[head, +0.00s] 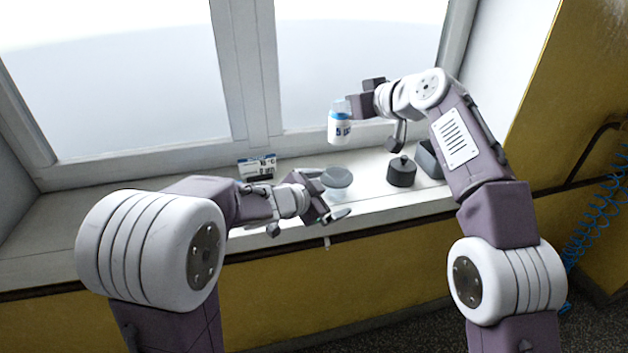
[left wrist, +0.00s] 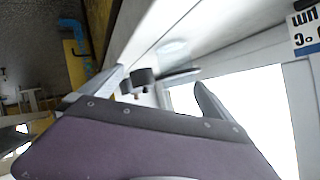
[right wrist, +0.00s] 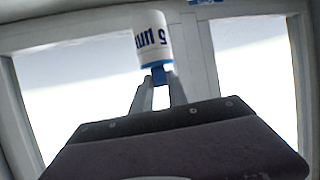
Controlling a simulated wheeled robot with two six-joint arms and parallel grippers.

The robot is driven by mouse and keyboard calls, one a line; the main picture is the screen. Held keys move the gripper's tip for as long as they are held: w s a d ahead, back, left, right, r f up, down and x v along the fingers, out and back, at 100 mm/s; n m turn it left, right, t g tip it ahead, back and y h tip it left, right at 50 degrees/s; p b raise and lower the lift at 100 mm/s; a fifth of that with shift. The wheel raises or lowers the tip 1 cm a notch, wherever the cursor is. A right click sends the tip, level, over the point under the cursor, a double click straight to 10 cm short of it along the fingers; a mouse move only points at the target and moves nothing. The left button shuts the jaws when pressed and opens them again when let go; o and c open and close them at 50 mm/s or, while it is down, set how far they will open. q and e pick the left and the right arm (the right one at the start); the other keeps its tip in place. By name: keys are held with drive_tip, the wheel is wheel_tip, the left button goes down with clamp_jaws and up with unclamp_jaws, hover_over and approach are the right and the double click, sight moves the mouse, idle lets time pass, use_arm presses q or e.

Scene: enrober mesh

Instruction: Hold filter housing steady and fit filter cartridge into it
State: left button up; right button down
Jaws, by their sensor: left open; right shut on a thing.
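The filter cartridge (head: 339,127) is a white cylinder with blue bands and "5 µm" print. My right gripper (head: 352,107) is shut on its end and holds it upright in the air before the window. It also shows at the fingertips in the right wrist view (right wrist: 152,38). The filter housing (head: 338,178) seems to be a see-through cup with a grey round top, standing on the sill below the cartridge. My left gripper (head: 327,194) is open, its fingers around or beside the housing. In the left wrist view the housing (left wrist: 176,54) shows beyond the spread fingers; contact cannot be told.
A black lid-like part with a knob (head: 401,173) stands on the sill right of the housing. A grey bin (head: 428,160) is behind it. A small printed display (head: 257,167) stands near the window at left. The sill's front edge (head: 400,208) is close to the housing.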

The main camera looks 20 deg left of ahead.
sight(328, 180)
use_arm(q)
drive_tip(key=a+n, duration=0.1)
drive_tip(key=w+a+r+n+h, duration=0.1)
drive_tip(key=a+n+h, duration=0.1)
drive_tip(key=a, duration=0.1)
drive_tip(key=shift+w+r, duration=0.2)
drive_tip(key=shift+r, duration=0.15)
drive_tip(key=shift+s+a+n, duration=0.1)
drive_tip(key=shift+a+n, duration=0.1)
drive_tip(key=shift+n, duration=0.2)
drive_tip(key=shift+w+d+f, duration=0.15)
drive_tip(key=shift+w+d, duration=0.1)
drive_tip(key=shift+w, duration=0.1)
drive_tip(key=x, duration=1.1)
drive_tip(key=shift+d, duration=0.2)
drive_tip(key=shift+c, duration=0.3)
